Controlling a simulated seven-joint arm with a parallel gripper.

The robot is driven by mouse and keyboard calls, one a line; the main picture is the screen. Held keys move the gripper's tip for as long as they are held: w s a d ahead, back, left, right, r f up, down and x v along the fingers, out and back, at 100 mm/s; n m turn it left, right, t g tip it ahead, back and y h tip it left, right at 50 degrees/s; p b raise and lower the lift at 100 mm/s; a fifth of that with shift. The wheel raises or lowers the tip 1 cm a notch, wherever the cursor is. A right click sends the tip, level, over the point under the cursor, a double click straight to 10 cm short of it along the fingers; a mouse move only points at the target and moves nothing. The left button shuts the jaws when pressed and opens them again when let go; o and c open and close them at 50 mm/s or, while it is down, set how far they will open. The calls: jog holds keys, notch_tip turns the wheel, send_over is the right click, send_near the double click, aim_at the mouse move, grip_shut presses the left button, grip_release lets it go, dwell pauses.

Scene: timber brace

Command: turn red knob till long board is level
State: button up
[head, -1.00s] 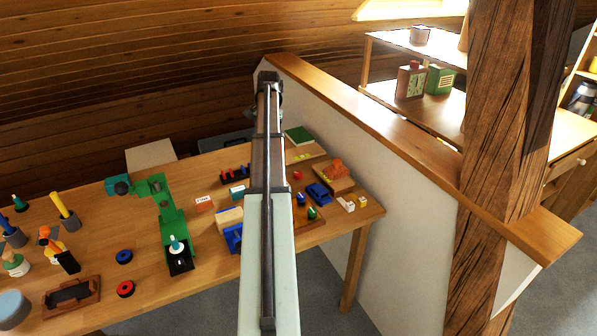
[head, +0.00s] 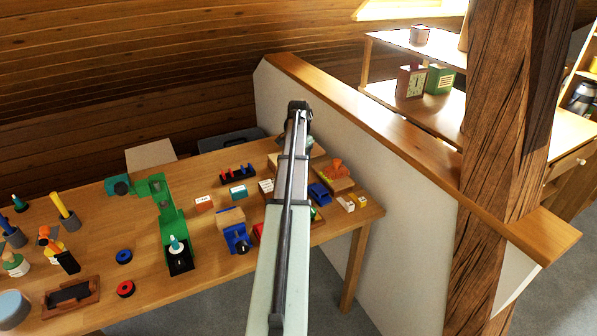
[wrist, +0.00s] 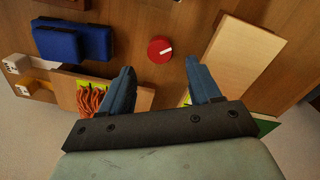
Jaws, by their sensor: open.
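The round red knob (wrist: 160,49) with a white pointer line shows in the wrist view, just beyond my fingertips and between their lines. My gripper (wrist: 160,66) is open and empty, its two blue-grey fingers spread wide. A pale board (wrist: 241,56), apparently the long board, lies to the right of the knob, slanted in the picture. Its tilt cannot be told from here. In the head view my arm hides the knob and most of that board, and my fingers cannot be made out.
A wooden block with orange strands (wrist: 92,98) lies by my left finger. A low wall (head: 400,180) stands right of the table (head: 215,268).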

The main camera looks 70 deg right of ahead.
jog(key=shift+f, duration=2.7)
jog(key=shift+c, duration=0.3)
jog(key=c, duration=1)
jog(key=shift+n, duration=2.8)
